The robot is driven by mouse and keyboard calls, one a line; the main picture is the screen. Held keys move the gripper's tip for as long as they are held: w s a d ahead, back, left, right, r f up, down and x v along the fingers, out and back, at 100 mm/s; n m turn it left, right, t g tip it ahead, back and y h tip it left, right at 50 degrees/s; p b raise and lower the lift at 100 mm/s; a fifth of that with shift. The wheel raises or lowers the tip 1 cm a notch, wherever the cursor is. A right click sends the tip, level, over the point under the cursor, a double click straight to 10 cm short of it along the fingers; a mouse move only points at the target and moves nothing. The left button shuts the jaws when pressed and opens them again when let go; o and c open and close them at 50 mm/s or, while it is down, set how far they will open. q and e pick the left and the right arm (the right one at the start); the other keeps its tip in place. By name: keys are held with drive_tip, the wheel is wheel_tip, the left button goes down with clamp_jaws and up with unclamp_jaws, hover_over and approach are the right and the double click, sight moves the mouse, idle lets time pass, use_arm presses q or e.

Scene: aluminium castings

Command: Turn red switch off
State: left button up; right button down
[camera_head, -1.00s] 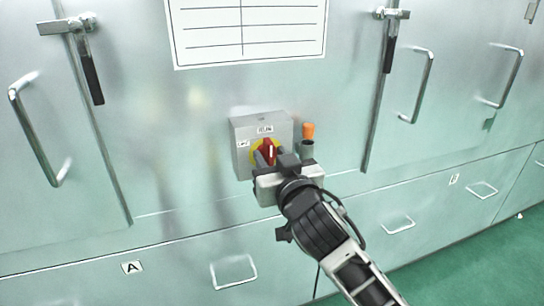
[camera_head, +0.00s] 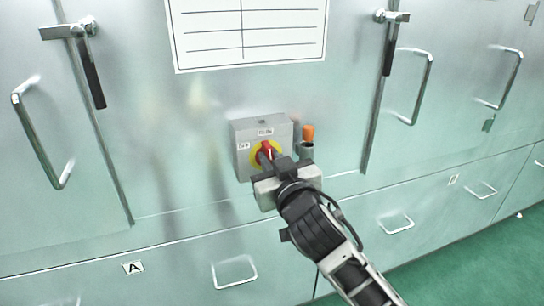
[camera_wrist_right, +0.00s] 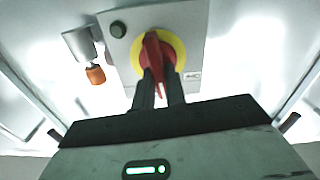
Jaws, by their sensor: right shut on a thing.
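The red switch (camera_head: 267,149) is a rotary handle on a yellow disc, on the front of a grey box (camera_head: 243,163) fixed to the metal cabinet. In the head view its handle stands nearly upright. The red handle also shows in the right wrist view (camera_wrist_right: 154,55), with the yellow ring around it. My right gripper (camera_head: 271,160) reaches in from the lower right. Its two dark fingers (camera_wrist_right: 159,90) are shut on the lower part of the handle. Small labels sit above and left of the switch. My left gripper is not in view.
An orange-tipped part in a grey holder (camera_head: 307,146) sits just right of the box. Door handles (camera_head: 45,140) and latches (camera_head: 90,70) stick out on both sides. A white chart (camera_head: 250,35) hangs above. Green floor (camera_head: 480,262) is clear at the lower right.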

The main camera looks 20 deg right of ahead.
drive_tip(key=n+p, duration=0.2)
drive_tip(key=shift+a+r+n, duration=0.1)
drive_tip(key=shift+r+n, duration=0.05)
drive_tip(key=shift+n, duration=0.15)
use_arm(q)
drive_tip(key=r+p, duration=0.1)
drive_tip(key=p, duration=0.1)
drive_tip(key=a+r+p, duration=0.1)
drive_tip(key=p, duration=0.1)
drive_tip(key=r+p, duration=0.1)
drive_tip(key=p, duration=0.1)
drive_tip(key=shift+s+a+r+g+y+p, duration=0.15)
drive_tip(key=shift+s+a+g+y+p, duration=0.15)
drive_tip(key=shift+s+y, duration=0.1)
use_arm(e)
drive_tip(key=n, duration=0.4)
drive_tip(key=f+n, duration=0.1)
drive_tip(key=n, duration=0.8)
drive_tip(key=shift+a+f+n, duration=0.2)
drive_tip(key=shift+a+n, duration=0.2)
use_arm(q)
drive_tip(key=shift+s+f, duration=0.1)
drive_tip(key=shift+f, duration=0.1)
use_arm(e)
drive_tip(key=c, duration=1.6)
unclamp_jaws()
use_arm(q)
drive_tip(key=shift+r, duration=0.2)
use_arm(e)
drive_tip(key=shift+o, duration=0.8)
